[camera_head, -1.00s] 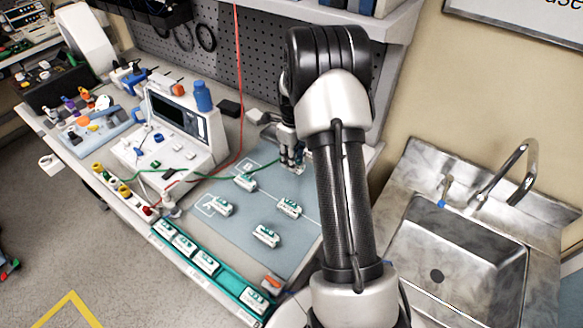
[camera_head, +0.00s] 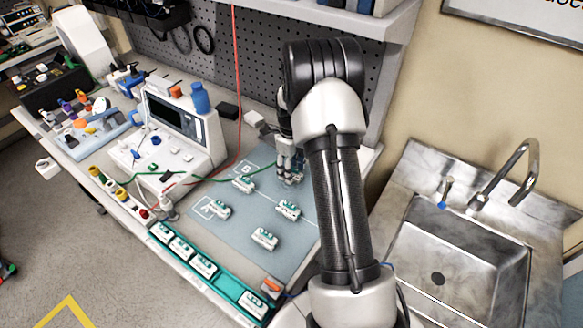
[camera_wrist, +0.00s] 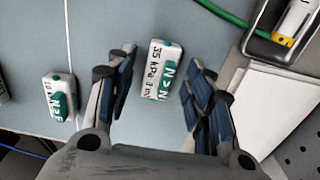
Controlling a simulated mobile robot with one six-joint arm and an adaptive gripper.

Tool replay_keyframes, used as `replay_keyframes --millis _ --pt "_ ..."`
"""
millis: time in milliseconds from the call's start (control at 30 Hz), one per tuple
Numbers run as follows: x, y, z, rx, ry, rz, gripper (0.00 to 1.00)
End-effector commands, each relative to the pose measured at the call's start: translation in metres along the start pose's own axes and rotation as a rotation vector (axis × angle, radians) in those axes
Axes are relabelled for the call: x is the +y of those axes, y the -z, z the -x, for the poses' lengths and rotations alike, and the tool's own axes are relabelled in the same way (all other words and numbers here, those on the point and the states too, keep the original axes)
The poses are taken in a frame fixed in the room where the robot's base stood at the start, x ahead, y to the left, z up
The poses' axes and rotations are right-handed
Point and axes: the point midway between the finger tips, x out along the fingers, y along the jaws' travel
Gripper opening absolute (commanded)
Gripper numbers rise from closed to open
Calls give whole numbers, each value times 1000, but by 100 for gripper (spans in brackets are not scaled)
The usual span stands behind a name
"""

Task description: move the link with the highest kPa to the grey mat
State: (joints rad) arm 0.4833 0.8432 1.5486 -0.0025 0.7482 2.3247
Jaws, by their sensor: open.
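In the wrist view my gripper (camera_wrist: 160,78) is open, with one finger on each side of a white and green link (camera_wrist: 154,72). Its label appears to read 35 kPa; the rest is unclear. A second link (camera_wrist: 60,97) lies left of the fingers, its label appearing to begin with 10. In the head view my gripper (camera_head: 290,178) is low over the far part of the blue-grey mat (camera_head: 240,225). Other links (camera_head: 288,210), (camera_head: 243,185), (camera_head: 218,209) and (camera_head: 264,239) lie on this mat, their labels too small to read. My gripper seems to hide the 35 kPa link there.
A green tray (camera_head: 229,287) with several links runs along the front edge. A pump console (camera_head: 175,135) stands left of the mat. A green cable (camera_head: 215,178) crosses near the mat. A sink (camera_head: 450,255) is at right. White paper (camera_wrist: 255,105) lies right of my gripper.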

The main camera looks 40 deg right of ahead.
Motion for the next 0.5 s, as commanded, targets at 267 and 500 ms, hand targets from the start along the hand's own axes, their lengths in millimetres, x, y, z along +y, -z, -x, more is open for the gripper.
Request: replay_keyframes --millis 267,500 --pt "0 0 6 -1 1 0 48" --pt "-1 -1 48 -3 3 0 48"
